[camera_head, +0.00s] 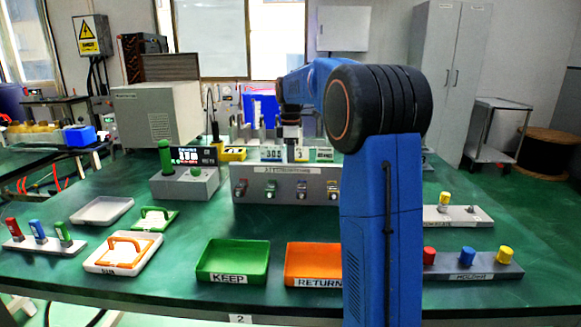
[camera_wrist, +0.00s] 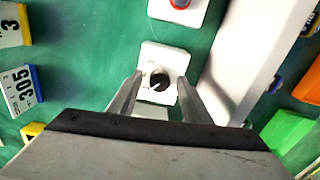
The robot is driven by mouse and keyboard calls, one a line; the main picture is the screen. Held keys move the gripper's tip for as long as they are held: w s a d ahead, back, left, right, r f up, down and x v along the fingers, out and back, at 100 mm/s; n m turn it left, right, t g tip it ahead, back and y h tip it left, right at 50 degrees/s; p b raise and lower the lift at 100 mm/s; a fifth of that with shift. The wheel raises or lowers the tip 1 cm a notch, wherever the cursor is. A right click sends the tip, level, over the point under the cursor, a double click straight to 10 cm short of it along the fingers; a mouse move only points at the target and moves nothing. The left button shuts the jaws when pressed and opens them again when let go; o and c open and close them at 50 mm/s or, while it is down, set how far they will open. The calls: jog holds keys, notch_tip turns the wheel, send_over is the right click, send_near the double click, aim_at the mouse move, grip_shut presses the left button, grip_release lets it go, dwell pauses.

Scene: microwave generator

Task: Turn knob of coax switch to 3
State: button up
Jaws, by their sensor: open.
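The coax switch (camera_wrist: 148,56) shows in the wrist view as a small white box with a round black knob (camera_wrist: 160,80) on it. A pale mark shows on the knob's lower left; position numbers are not legible. My gripper (camera_wrist: 160,76) is open, with one finger to the left and one to the right of the knob. I cannot tell whether the fingers touch it or how far above it they are. In the head view my gripper (camera_head: 291,144) points down behind the grey panel with several coloured plugs (camera_head: 285,172), and the switch is not clearly visible there.
A white box with a red button (camera_wrist: 180,4) lies just beyond the switch. A tall pale wall (camera_wrist: 238,60) stands close on the right. Number tags, including 305 (camera_wrist: 20,90), are at the left. Green KEEP (camera_head: 232,262) and orange RETURN (camera_head: 312,264) trays stand in front.

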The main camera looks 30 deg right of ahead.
jog(key=c, duration=1)
jog(key=shift+c, duration=0.2)
jog(key=shift+m, duration=0.3)
jog(key=m, duration=0.9)
jog(key=shift+a+m, duration=0.1)
jog(key=shift+m, duration=0.3)
jog(key=m, duration=0.4)
jog(key=shift+m, duration=0.3)
jog(key=m, duration=0.4)
jog(key=shift+a+m, duration=0.1)
jog(key=shift+m, duration=0.3)
